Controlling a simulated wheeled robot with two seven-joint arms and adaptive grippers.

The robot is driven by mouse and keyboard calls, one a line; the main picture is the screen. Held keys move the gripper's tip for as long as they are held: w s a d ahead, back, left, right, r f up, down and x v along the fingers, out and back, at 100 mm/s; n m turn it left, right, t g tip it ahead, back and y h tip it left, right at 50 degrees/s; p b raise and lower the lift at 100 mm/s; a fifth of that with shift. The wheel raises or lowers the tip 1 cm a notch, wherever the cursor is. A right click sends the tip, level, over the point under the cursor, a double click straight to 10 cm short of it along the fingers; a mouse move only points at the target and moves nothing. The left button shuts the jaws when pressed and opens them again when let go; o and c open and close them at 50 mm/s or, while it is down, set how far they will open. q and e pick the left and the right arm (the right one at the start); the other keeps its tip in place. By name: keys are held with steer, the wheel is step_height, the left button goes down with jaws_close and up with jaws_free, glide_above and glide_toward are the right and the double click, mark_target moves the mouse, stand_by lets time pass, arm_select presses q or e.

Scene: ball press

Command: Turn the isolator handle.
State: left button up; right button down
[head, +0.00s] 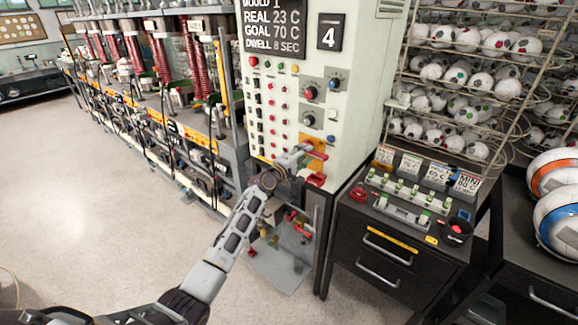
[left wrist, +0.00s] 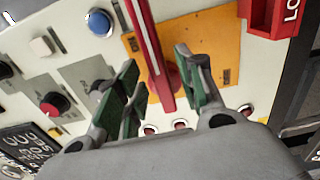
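The isolator handle is a red bar (left wrist: 150,48) with a pale stripe, mounted over an orange plate (left wrist: 212,58) on the cream control cabinet. In the head view the red handle (head: 317,155) shows just beyond my left gripper (head: 299,157), low on the cabinet front. In the left wrist view the green-padded fingers of my left gripper (left wrist: 160,72) are apart, one on each side of the handle. Gaps show beside the bar, and I see no firm grip. The handle's far end is cut off by the picture edge. My right gripper is not in view.
A red lock box (head: 316,179) sits just below the handle; it also shows in the left wrist view (left wrist: 271,16). Knobs and buttons (head: 310,93) cover the cabinet above. A black drawer unit (head: 385,256) stands to the right. The floor (head: 110,215) at left is clear.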

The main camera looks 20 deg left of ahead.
arm_select(q)
steer(key=v, duration=0.9)
stand_by(0.3)
stand_by(0.5)
